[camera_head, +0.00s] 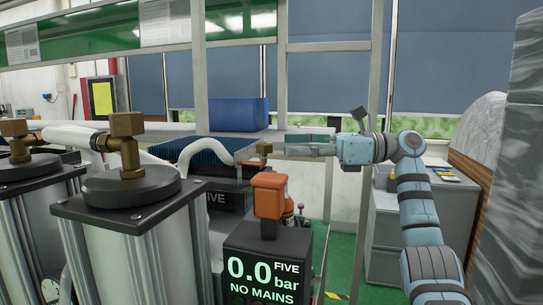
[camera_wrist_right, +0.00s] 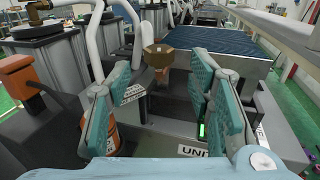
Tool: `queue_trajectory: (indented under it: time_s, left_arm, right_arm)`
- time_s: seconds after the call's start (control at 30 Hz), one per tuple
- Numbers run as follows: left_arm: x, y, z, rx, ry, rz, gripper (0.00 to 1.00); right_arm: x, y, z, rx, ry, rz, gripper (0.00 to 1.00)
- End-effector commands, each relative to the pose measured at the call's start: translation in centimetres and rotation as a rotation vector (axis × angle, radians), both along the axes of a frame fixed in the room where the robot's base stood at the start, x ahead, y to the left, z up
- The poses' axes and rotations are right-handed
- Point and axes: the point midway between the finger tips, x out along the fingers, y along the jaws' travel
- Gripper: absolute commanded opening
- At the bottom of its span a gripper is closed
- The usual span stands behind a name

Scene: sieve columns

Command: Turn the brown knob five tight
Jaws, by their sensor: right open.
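The brown knob five (camera_head: 264,147) is a small brown hexagonal cap beyond the orange block, near the FIVE label. It also shows in the right wrist view (camera_wrist_right: 158,56), on a short brown stem at top centre. My right gripper (camera_head: 283,149) comes in from the right, level with the knob, its fingertips close to it. In the right wrist view my gripper (camera_wrist_right: 160,78) is open and empty, with one teal finger on each side of the line to the knob. The knob appears just ahead of the fingertips; contact cannot be told. My left gripper is not in view.
An orange block (camera_head: 269,194) stands on a black display box (camera_head: 267,262) reading 0.0 bar, NO MAINS, FIVE. Two metal columns with brown knobs (camera_head: 126,125) and white hoses stand left. A blue bin (camera_head: 238,114) is behind. A grey cabinet (camera_head: 386,235) stands right.

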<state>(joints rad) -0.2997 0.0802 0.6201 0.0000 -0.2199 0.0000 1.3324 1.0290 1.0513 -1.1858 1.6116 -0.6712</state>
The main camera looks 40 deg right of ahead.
Motion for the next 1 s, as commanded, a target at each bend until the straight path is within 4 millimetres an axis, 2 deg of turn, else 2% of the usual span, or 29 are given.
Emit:
queue_trajectory:
  time_s: [0.1, 0.2, 0.53, 0.83, 1.0]
  left_arm:
    - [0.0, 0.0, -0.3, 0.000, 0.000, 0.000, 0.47]
    - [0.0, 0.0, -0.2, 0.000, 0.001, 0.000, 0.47]
    - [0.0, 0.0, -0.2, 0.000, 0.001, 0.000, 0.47]
    - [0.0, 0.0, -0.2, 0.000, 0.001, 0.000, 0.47]
    - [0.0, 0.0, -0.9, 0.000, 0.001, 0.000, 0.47]
  right_arm:
    - [1.8, 2.3, 0.0, -0.001, -0.001, 0.003, 0.47]
    - [2.9, 3.5, 0.0, 0.000, 0.001, 0.002, 0.47]
    - [3.4, 4.2, 0.1, 0.000, 0.001, -0.002, 0.47]
    - [3.4, 4.1, 0.1, -0.001, 0.002, -0.001, 0.00]
    - [3.4, 4.1, -0.2, -0.006, 0.004, -0.051, 0.00]
